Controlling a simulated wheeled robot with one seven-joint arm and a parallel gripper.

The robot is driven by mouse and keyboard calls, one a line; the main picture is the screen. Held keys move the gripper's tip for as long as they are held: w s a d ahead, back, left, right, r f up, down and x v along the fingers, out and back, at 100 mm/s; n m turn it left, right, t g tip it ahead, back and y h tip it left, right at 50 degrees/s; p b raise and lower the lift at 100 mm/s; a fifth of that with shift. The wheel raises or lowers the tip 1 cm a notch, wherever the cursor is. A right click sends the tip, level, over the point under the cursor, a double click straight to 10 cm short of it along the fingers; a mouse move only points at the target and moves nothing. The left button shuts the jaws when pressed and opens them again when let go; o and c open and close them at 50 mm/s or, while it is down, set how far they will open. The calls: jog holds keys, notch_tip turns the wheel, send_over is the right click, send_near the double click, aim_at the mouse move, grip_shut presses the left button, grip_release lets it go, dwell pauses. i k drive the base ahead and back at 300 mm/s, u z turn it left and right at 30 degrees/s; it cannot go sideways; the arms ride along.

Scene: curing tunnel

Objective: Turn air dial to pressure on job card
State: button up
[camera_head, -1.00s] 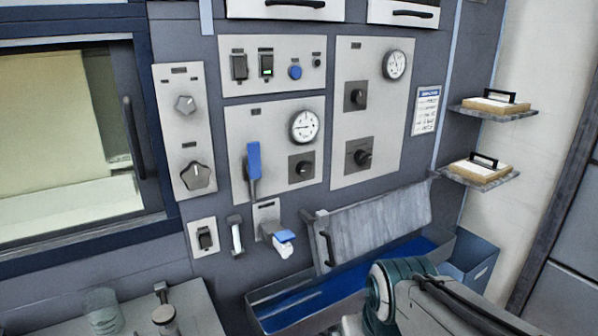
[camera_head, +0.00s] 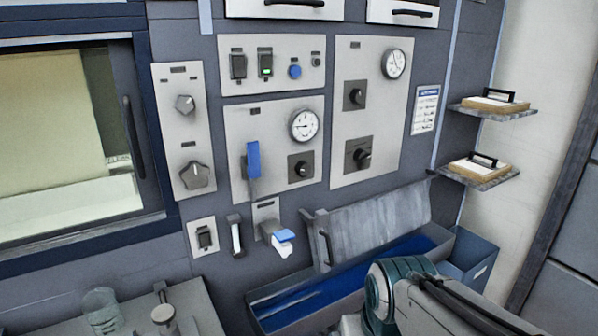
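The control panel shows several dials, and their labels are too small to read. A black knob (camera_head: 302,167) sits below a round gauge (camera_head: 304,126) on the middle plate, beside a blue lever (camera_head: 253,165). On the right plate, a black knob (camera_head: 354,97) sits below and left of another gauge (camera_head: 394,64), with a larger black knob (camera_head: 359,155) lower down. I cannot tell which one is the air dial. A white printed card (camera_head: 425,110) hangs right of the plates; its text is unreadable. My arm shows at the bottom right; my gripper is not in view.
Two grey knobs (camera_head: 197,175) are on the left plate by a window (camera_head: 62,140). A blue trough (camera_head: 290,307) with a raised grey lid (camera_head: 375,228) juts out below the panel. Two small shelves (camera_head: 505,115) stick out at right. A glass beaker (camera_head: 101,311) stands at lower left.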

aim_at(303, 168)
jog(key=u, duration=0.1)
jog(key=k, duration=0.5)
jog(key=z, duration=1.05)
jog(key=i, duration=1.3)
jog(key=u, duration=0.75)
